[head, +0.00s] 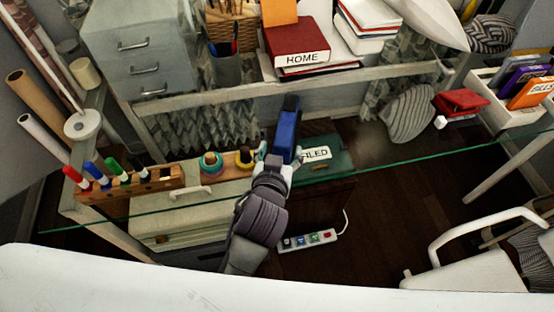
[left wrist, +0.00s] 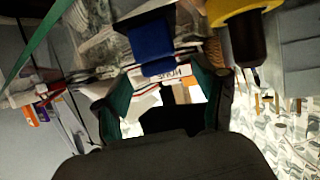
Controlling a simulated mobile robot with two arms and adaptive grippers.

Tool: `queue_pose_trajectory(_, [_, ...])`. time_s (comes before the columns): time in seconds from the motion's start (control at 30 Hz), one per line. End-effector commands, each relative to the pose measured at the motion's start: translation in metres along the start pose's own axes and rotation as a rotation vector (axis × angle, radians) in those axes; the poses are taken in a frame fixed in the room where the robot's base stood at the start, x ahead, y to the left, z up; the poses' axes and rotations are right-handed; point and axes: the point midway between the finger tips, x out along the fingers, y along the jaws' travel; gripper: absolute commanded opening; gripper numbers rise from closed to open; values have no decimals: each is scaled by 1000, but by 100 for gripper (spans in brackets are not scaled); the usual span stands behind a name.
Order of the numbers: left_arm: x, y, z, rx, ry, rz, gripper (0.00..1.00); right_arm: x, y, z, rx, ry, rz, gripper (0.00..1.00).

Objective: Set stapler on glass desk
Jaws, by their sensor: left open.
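A blue stapler (head: 287,130) is near the middle of the head view, pointing away from me, over the glass desk (head: 400,150) with its green front edge. My left gripper (head: 275,158) is open at the stapler's near end. In the left wrist view the blue stapler (left wrist: 152,45) lies just beyond the spread fingers (left wrist: 162,88), which have green inner pads. I cannot tell whether the fingers touch it or whether its whole underside rests on the glass. My right gripper is not in view.
A pen holder (head: 130,180) and two tape rolls (head: 225,160) sit left of the stapler. A green "FILED" box (head: 325,160) is beside it. A red "HOME" binder (head: 297,42) is behind. A red stapler-like item (head: 460,102) lies right. Clear glass extends to the right.

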Motion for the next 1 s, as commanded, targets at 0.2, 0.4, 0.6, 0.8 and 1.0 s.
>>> queue_pose_trajectory(0.2, [-36, 0, 1, -1, -2, 0, 70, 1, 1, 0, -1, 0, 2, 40])
queue_pose_trajectory(0.4, [-47, 0, 0, 0, -1, -1, 70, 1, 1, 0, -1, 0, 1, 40])
queue_pose_trajectory(0.6, [-47, 0, 0, 0, 0, -1, 70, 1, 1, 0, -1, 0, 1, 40])
queue_pose_trajectory(0.8, [-47, 0, 0, 0, 0, -1, 70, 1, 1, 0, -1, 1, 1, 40])
queue_pose_trajectory(1.0, [-47, 0, 0, 0, 0, -1, 70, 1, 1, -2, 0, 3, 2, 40])
